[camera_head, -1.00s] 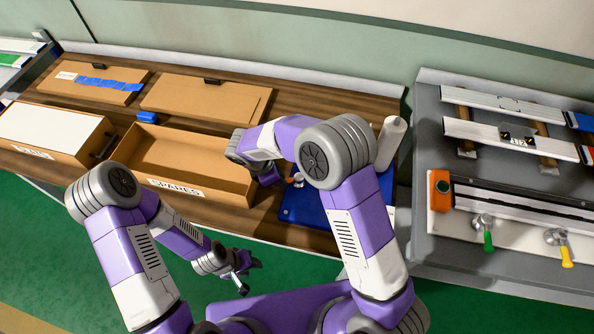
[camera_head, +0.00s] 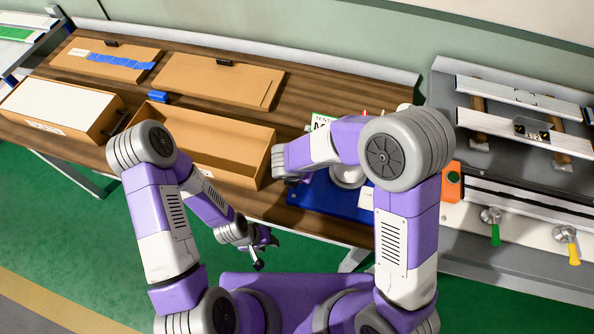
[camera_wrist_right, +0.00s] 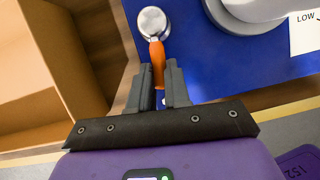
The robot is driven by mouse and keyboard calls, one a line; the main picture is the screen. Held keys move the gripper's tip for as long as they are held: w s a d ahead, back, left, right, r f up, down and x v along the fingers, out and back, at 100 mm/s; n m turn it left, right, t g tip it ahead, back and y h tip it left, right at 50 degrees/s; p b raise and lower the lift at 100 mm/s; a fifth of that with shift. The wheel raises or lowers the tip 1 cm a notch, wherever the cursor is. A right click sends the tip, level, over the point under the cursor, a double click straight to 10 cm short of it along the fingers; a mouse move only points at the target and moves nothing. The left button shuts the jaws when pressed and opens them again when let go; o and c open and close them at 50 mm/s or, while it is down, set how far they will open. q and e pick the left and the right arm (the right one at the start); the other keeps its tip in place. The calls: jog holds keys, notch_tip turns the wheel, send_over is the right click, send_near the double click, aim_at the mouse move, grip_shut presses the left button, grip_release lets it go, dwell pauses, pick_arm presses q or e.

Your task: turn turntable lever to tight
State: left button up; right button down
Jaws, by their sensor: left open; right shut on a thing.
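The turntable lever (camera_wrist_right: 158,52) shows in the right wrist view as an orange handle with a round metal hub, on a blue base plate (camera_wrist_right: 205,65). My right gripper (camera_wrist_right: 158,75) is shut on the orange handle, one finger on each side. In the head view the blue plate (camera_head: 335,200) lies at the front of the wooden bench. My right forearm and wrist hide the lever and right fingertips there. A white round column (camera_wrist_right: 255,8) stands on the plate beside the lever. My left gripper (camera_head: 262,248) is open and empty, low in front of the bench.
An open cardboard box (camera_head: 262,165) stands just left of the blue plate. A lidded box (camera_head: 60,110) sits farther left. The grey machine table (camera_head: 470,220) with green and yellow levers is to the right. Green floor lies clear in front.

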jog(key=shift+s+d+n+y, duration=0.15)
jog(key=shift+d+n+y, duration=0.15)
jog(key=shift+n, duration=0.3)
jog(key=c, duration=1.1)
grip_release()
jog(key=shift+d, duration=0.1)
jog(key=p+v, duration=0.2)
jog(key=v, duration=0.5)
jog(key=shift+s+r, duration=0.15)
jog(key=shift+r, duration=0.1)
